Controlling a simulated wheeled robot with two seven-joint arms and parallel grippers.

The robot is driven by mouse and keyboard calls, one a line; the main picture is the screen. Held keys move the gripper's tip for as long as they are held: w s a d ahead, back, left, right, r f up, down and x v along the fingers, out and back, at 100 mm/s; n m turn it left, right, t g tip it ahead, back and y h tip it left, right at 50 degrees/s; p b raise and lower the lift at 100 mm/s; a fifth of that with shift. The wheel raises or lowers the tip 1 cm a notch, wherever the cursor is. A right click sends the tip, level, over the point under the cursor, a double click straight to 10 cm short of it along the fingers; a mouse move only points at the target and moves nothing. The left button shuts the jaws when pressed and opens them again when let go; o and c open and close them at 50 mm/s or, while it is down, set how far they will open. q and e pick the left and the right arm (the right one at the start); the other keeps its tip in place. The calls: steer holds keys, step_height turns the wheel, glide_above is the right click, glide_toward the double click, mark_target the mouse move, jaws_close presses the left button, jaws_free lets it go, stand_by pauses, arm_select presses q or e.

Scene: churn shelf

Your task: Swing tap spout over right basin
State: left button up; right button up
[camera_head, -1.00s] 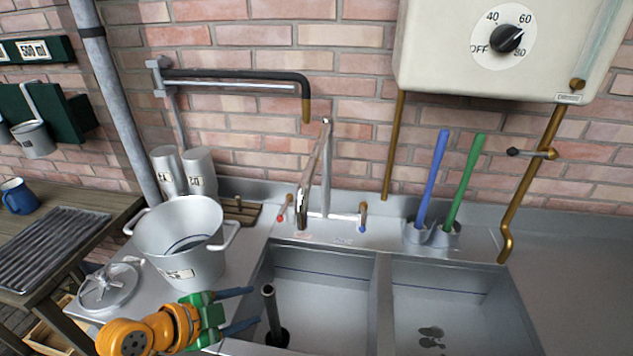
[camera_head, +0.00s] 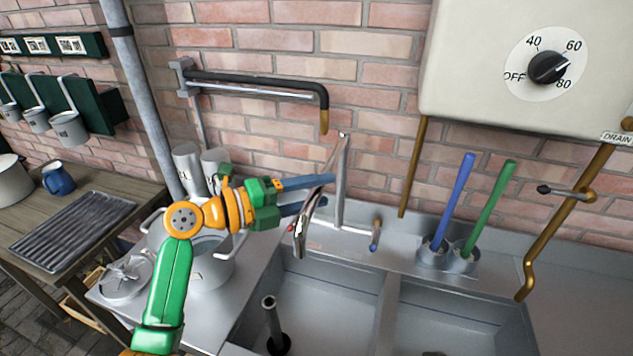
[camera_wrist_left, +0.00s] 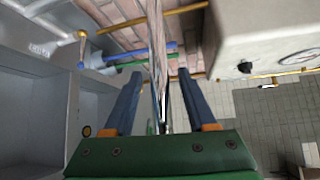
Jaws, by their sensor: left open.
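The chrome tap spout (camera_head: 301,239) hangs down at the back edge of the left basin (camera_head: 330,285). The right basin (camera_head: 455,314) lies beside it, partly cut off by the lower frame edge. My left gripper (camera_head: 327,193) is open at the spout, with its blue fingers pointing right and partly covering the spout's sloping tube. In the left wrist view, the spout (camera_wrist_left: 158,75) shows as a thin shiny strip between the two open fingers of the gripper (camera_wrist_left: 158,80); contact cannot be told. My right gripper is not in view.
A red-tipped and a blue-tipped tap handle (camera_head: 376,236) flank the tap. A black-sleeved wall pipe (camera_head: 260,80) hangs above. A standpipe (camera_head: 271,318) stands in the left basin. Blue and green brushes (camera_head: 490,205) stand behind the basins. A metal pail (camera_head: 212,262) sits left, partly behind my arm.

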arm_select(q)
steer(key=shift+w+d+f, duration=0.1)
steer(key=shift+c, duration=0.3)
jaws_close()
stand_by(1.0)
